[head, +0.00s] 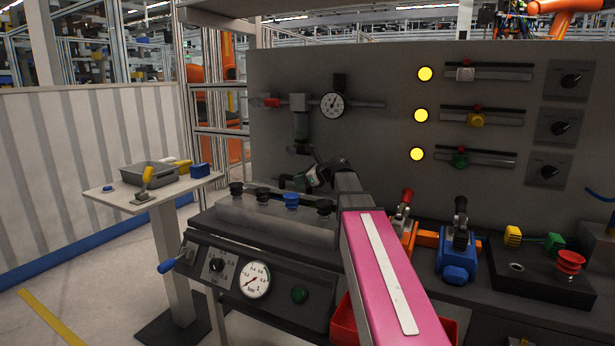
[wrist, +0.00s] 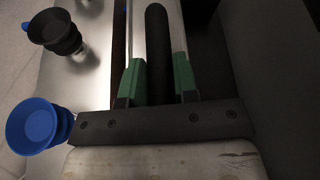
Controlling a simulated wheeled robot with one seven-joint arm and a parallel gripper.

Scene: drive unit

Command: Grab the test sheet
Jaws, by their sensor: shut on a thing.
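My gripper (head: 291,182) is at the left end of my arm, just above the metal bench block with the suction cups. In the wrist view its two green fingers (wrist: 158,75) stand on either side of a dark, rod-like piece (wrist: 158,40) and are closed on it. I cannot tell whether this piece belongs to the test sheet. No separate sheet can be made out clearly. A bare metal plate surface (head: 255,213) lies under the cups; I cannot tell if it is the sheet.
Black suction cups (head: 236,188) and a blue one (head: 291,200) stand close to my gripper. A gauge (head: 332,105) and sliders (head: 488,73) are on the grey panel. A side table (head: 120,196) holds a grey tray (head: 151,175).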

